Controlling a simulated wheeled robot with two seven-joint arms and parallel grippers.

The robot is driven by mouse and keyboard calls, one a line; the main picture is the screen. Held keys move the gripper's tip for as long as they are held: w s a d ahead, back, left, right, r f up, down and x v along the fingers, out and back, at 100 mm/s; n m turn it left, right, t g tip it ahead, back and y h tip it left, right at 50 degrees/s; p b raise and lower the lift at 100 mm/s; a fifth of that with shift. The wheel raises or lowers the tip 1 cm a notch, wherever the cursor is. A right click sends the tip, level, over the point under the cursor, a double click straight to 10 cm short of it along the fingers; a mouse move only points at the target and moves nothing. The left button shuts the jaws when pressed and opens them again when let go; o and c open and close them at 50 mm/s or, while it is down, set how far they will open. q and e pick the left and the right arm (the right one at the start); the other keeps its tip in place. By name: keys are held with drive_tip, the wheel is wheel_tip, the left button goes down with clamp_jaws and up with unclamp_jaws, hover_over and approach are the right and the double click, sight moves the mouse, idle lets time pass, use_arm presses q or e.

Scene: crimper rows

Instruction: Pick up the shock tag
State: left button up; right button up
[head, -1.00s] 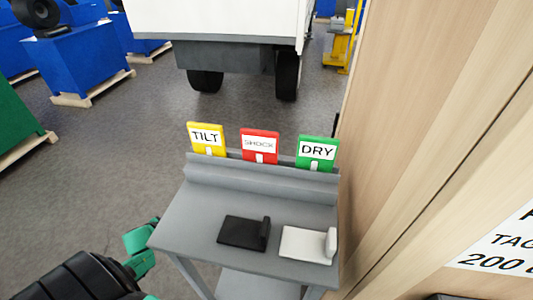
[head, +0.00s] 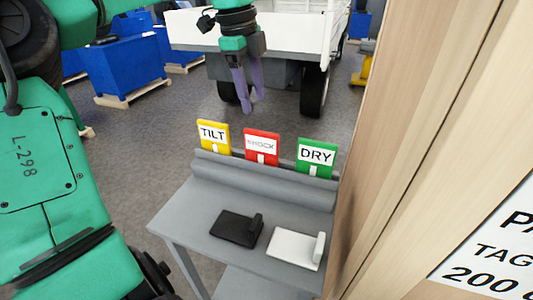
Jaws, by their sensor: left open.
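The shock tag (head: 262,146) is a red card with a white label. It stands upright in the rack at the back of a grey stand (head: 186,213), between the yellow TILT tag (head: 213,135) and the green DRY tag (head: 316,157). My left gripper (head: 249,108) hangs with its purple fingers pointing down, above and behind the tag row in the picture. Its fingers are apart with nothing between them, and it does not touch the shock tag. My right gripper is not in view.
A black block-like holder (head: 236,228) and a white one (head: 293,249) lie on the stand's top. A wooden panel (head: 400,150) rises close at the right of the stand. A white truck (head: 190,28) and blue machines on pallets (head: 125,70) stand behind.

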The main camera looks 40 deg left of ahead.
sight(260, 132)
use_arm(q)
drive_tip(key=f, duration=0.4)
drive_tip(key=w+f, duration=0.1)
drive_tip(key=f, duration=0.1)
drive_tip(key=shift+w+a+f+p, duration=0.1)
drive_tip(key=shift+a+p, duration=0.15)
drive_tip(key=shift+p, duration=0.15)
drive_tip(key=f, duration=0.1)
drive_tip(key=f+p, duration=0.1)
drive_tip(key=f, duration=0.1)
drive_tip(key=f+p, duration=0.1)
drive_tip(key=f, duration=0.1)
drive_tip(key=shift+w+d, duration=0.35)
drive_tip(key=shift+d, duration=0.05)
drive_tip(key=shift+w+a+f, duration=0.15)
drive_tip(key=shift+a+f, duration=0.05)
drive_tip(key=shift+f, duration=0.2)
drive_tip(key=shift+d, duration=0.2)
drive_tip(key=shift+a+f+b, duration=0.1)
drive_tip(key=shift+f+b, duration=0.05)
drive_tip(key=shift+b, duration=0.15)
clamp_jaws()
